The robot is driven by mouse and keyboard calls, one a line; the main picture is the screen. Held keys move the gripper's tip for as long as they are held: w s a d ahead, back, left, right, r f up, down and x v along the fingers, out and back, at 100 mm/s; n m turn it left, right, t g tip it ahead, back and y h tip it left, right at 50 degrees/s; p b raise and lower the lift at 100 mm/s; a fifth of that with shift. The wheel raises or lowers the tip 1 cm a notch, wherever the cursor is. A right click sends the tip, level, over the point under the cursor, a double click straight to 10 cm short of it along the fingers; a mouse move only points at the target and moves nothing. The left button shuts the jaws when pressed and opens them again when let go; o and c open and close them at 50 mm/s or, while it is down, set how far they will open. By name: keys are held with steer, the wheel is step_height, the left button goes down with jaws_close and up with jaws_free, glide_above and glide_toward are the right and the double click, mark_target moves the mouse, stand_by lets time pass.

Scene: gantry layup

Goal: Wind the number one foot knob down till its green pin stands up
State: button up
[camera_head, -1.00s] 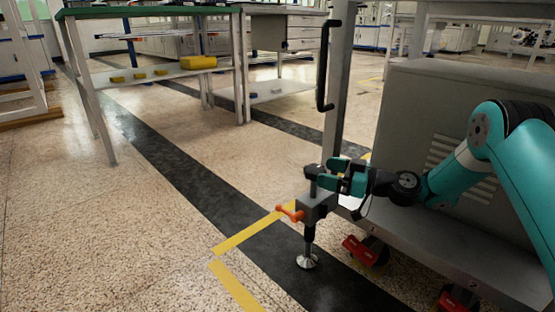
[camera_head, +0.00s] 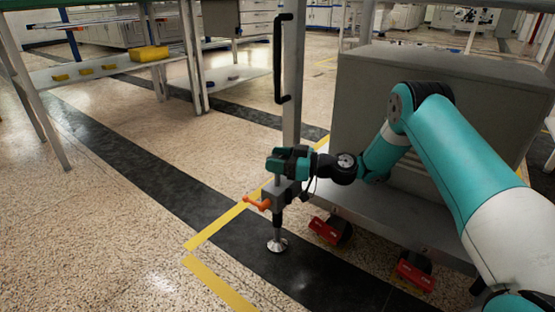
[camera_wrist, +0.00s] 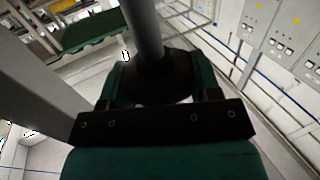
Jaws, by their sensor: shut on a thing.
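The jack foot hangs at the near left corner of the cart, with a grey bracket (camera_head: 281,192), an orange handle (camera_head: 258,203) on its left side and a round metal pad (camera_head: 277,245) at the floor. My gripper (camera_head: 285,162) is at the top of this foot, shut around its dark knob. In the wrist view, the black round knob (camera_wrist: 155,78) sits between the green fingers of my gripper (camera_wrist: 153,92), with a grey post (camera_wrist: 144,28) running out beyond it. I see no green pin; the gripper hides the top of the foot. No number is readable.
The grey cabinet cart (camera_head: 400,100) stands right, its deck (camera_head: 400,222) on red-bracketed casters (camera_head: 330,230). A black handle (camera_head: 279,60) is on its upright post. Yellow tape (camera_head: 215,228) marks the floor. A bench with yellow bins (camera_head: 148,54) stands back left; the left floor is clear.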

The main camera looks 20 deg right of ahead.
steer(key=shift+r+m+t+p, duration=0.1)
steer(key=shift+m+t+p, duration=0.2)
steer(key=shift+t, duration=0.1)
steer(key=shift+m+t+h+p, duration=0.65)
steer(key=shift+m+t+h, duration=0.15)
steer(key=shift+t+h, duration=0.15)
steer(key=m+t+h, duration=0.3)
steer(key=h, duration=0.1)
steer(key=shift+a+m+t+h, duration=0.1)
steer(key=shift+m+t+h, duration=0.15)
steer(key=shift+m, duration=0.05)
steer(key=m+t+h, duration=0.1)
steer(key=h, duration=0.1)
steer(key=shift+m+h+p, duration=0.3)
steer(key=shift+m, duration=0.1)
steer(key=m+h+p, duration=0.1)
steer(key=p, duration=0.1)
steer(key=m+t+h+p, duration=0.1)
steer(key=h+p, duration=0.1)
steer(key=shift+r+p, duration=0.35)
steer(key=shift+m+h+p, duration=0.4)
steer(key=shift+h+p, duration=0.3)
steer(key=shift+p, duration=0.45)
steer(key=shift+f+p, duration=0.1)
steer(key=shift+p, duration=0.25)
steer(key=shift+f+m+h+p, duration=0.25)
steer(key=shift+m+h+p, duration=0.05)
steer(key=shift+h+p, duration=0.15)
